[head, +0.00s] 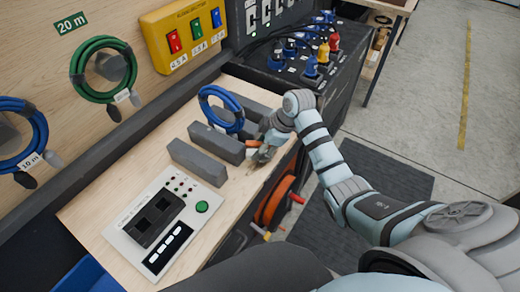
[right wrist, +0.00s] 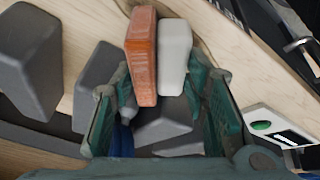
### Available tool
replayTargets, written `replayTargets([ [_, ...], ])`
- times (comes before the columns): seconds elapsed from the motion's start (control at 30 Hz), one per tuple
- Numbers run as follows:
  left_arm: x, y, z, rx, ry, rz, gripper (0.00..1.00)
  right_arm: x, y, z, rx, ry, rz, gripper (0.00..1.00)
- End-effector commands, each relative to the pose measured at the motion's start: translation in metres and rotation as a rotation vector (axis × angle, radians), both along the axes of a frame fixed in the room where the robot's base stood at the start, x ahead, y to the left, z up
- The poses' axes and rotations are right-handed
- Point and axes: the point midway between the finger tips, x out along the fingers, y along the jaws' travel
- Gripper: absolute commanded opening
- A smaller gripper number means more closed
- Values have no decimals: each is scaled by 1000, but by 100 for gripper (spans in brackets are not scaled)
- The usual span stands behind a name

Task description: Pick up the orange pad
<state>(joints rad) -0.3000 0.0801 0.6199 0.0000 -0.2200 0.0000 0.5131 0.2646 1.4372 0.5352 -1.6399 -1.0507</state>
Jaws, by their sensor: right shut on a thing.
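The orange pad (head: 253,142) is at the right gripper's fingertips, over the right edge of the wooden bench. In the right wrist view the orange pad (right wrist: 142,55) stands side by side with a pale grey pad (right wrist: 174,55), both at the far end of the fingers. My right gripper (right wrist: 163,88) has its green fingers on either side of the two pads and is shut; the exact contact on each pad is partly hidden. In the head view the right gripper (head: 262,153) reaches in from the right. My left gripper is not in view.
Dark grey blocks (head: 198,162) stand in a row beside the pad, with a blue cable coil (head: 221,108) over them. A control panel (head: 163,222) lies nearer on the bench (head: 100,215). An orange hose reel (head: 272,203) hangs below the bench edge. A black socket box (head: 310,75) stands behind.

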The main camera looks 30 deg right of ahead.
Motion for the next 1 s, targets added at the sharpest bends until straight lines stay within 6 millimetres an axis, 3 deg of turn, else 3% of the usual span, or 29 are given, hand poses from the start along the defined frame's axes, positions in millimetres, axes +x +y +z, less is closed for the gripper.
replayTargets([
  [0.17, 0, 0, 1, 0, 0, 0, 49, -1, -2, 2, 0, -1, -1, 9],
  [0.33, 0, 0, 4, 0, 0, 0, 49, -13, -13, 18, -3, -1, -1, 9],
  [0.7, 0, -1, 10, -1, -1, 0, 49, -83, -76, 65, -8, 2, 0, 9],
  [1.0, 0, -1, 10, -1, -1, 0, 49, -105, -93, 80, 0, 1, 0, 9],
])
